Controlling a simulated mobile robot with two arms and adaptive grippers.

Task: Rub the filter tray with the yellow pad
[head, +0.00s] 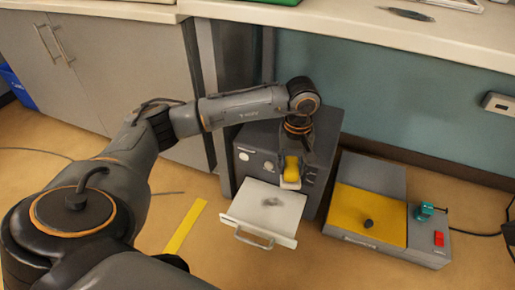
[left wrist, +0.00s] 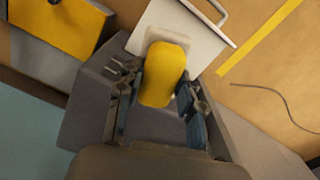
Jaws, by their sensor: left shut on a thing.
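The filter tray (head: 286,222) is a white drawer with a front handle, pulled out of a dark grey machine (head: 322,135). A dark smudge (head: 271,202) marks its middle. My left gripper (head: 291,168) points down over the tray's rear end, by the machine's front. It is shut on the yellow pad (head: 291,172), which has a pale underside. In the left wrist view the pad (left wrist: 165,72) sits between both fingers, and the tray (left wrist: 205,40) lies beyond it. I cannot tell whether the pad touches the tray. My right gripper is not in view.
A grey box with a yellow panel (head: 365,215), a teal part (head: 425,211) and a red switch (head: 439,239) stands right of the machine. A yellow floor strip (head: 185,226) lies left of the tray. A pale counter (head: 350,28) runs along the back.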

